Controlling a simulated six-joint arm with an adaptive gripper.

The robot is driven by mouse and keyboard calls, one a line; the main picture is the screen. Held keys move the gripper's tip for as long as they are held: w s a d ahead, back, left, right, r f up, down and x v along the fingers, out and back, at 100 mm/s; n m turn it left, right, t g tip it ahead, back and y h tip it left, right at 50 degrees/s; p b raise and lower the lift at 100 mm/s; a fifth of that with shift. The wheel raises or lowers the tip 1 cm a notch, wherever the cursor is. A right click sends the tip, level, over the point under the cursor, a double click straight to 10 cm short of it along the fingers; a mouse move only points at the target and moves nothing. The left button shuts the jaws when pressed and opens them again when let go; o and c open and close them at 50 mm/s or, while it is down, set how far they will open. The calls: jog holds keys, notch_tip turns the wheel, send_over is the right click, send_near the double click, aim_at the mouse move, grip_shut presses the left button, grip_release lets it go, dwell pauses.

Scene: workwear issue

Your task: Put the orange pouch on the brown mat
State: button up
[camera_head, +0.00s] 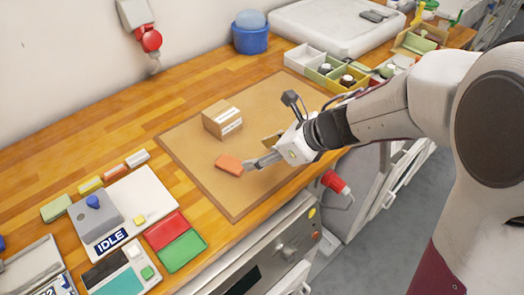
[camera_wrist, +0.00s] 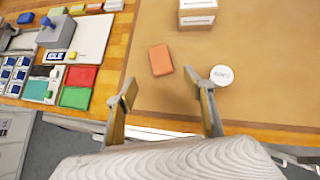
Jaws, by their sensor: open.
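The orange pouch (camera_head: 228,164) lies flat on the brown mat (camera_head: 190,168), left of centre, near a cardboard box. In the wrist view the pouch (camera_wrist: 160,60) lies on the mat (camera_wrist: 262,50) just beyond my fingertips, with nothing gripping it. My gripper (camera_head: 258,158) is low over the mat, to the right of the pouch in the head view. In the wrist view my gripper (camera_wrist: 160,84) is open and empty, its fingers spread wide.
The cardboard box (camera_head: 222,120) stands on the mat behind the pouch. A white round labelled thing (camera_wrist: 221,75) is beside my right finger. Red (camera_head: 166,230) and green (camera_head: 181,250) trays and a scale-like device (camera_head: 97,217) are left of the mat.

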dwell(0.3)
jog(key=w+d+r+m+t+h, duration=0.4)
jog(key=w+d+r+m+t, duration=0.15)
jog(key=d+r+m, duration=0.55)
jog(key=s+d+r+m+t+h, duration=0.2)
jog(key=s+d+r+m+h, duration=0.2)
jog(key=d+m, duration=0.7)
jog(key=s+d+f+m+g+h, duration=0.1)
jog(key=s+d+m+g+h, duration=0.15)
jog(key=s+m, duration=1.05)
jog(key=s+a+f+m+g+y, duration=0.1)
jog(key=s+a+f+m+g, duration=0.1)
jog(key=s+m, duration=0.3)
jog(key=s+a+f+m+g+y, duration=0.1)
jog(key=s+a+f+m, duration=0.2)
jog(key=s+m, duration=0.3)
jog(key=shift+s+m+g+y, duration=0.3)
jog(key=shift+m+g+y, duration=0.1)
jog(key=shift+m, duration=0.6)
